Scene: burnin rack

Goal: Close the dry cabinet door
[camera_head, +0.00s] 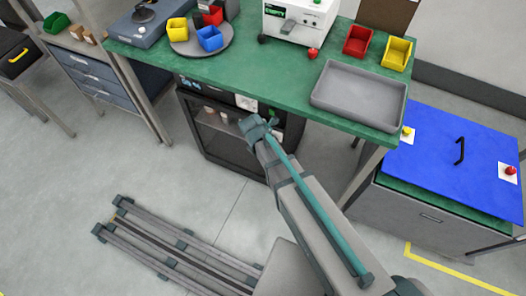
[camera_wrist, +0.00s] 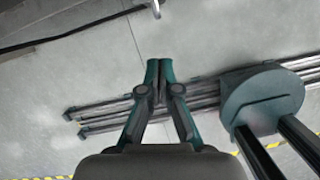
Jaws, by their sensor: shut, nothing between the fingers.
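The dry cabinet (camera_head: 222,138) is a dark box with a glazed front, under the green bench in the head view. Small items show dimly behind its front. My arm covers its right part, and I cannot tell how far its door stands open. My gripper (camera_wrist: 159,64) shows in the wrist view with its fingertips together and nothing between them, above the grey floor. In the head view my arm reaches toward the cabinet's right side, and the fingers are hidden there. A dark thin edge crosses the top left of the wrist view; I cannot tell what it is.
The green bench (camera_head: 262,72) overhangs the cabinet and carries a grey tray (camera_head: 360,94) and several coloured bins. A blue-topped cabinet (camera_head: 455,150) stands at right, blue drawers (camera_head: 95,80) at left. The floor (camera_head: 100,175) before the dry cabinet is clear down to my rail.

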